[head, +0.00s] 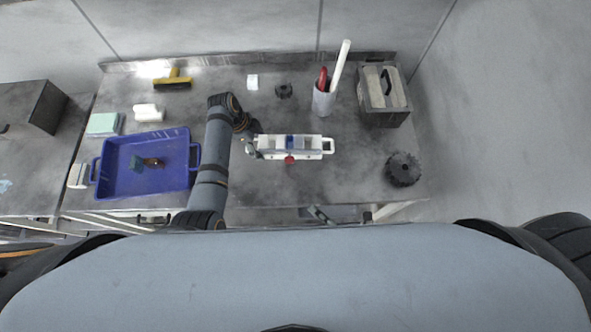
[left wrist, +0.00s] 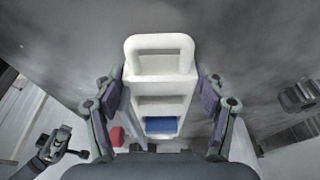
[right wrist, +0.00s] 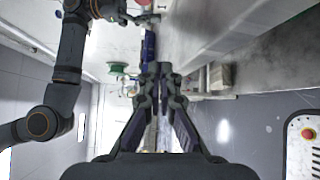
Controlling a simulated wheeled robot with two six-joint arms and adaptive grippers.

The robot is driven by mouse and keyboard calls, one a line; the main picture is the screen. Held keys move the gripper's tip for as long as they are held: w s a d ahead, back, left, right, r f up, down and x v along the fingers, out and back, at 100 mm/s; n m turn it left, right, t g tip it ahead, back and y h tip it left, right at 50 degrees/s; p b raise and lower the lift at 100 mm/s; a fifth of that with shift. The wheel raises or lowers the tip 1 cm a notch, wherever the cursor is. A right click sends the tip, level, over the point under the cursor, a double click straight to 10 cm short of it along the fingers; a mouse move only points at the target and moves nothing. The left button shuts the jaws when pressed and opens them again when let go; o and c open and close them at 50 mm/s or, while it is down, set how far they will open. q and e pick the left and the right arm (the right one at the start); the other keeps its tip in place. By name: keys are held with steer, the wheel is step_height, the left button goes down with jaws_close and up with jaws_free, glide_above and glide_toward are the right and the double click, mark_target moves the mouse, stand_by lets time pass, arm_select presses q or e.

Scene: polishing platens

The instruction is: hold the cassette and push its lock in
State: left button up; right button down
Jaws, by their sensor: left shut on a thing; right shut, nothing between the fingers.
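The white cassette (head: 328,146) lies lengthwise over the middle of the bench, with a blue block in it and a red lock knob (head: 289,160) on its front side. My left gripper (head: 252,147) is shut on the cassette's left end. In the left wrist view the cassette (left wrist: 160,42) runs between the two fingers, and the red lock (left wrist: 117,136) sticks out at the left side. I cannot tell whether the cassette touches the bench. My right gripper (right wrist: 160,70) is shut and empty. It also shows in the left wrist view (left wrist: 52,142), apart from the lock.
A blue tray (head: 117,185) with small items stands left. A white cup (head: 323,103) with a red tool and a white rod, a grey box (head: 384,115) and a dark toothed disc (head: 403,169) stand right. The bench front right of the cassette is clear.

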arm_select(q)
steer(key=shift+s, duration=0.1)
arm_select(e)
steer(key=r, duration=0.1)
steer(key=m+t, duration=0.1)
steer(key=w+r+m, duration=0.1)
steer(key=shift+d+r+t, duration=0.3)
glide_toward(286, 163)
steer(key=a, duration=0.3)
steer(key=shift+a+r, duration=0.15)
steer(key=shift+a, duration=0.2)
steer(key=w, duration=0.3)
steer(key=shift+w+a, duration=0.15)
steer(key=shift+w, duration=0.5)
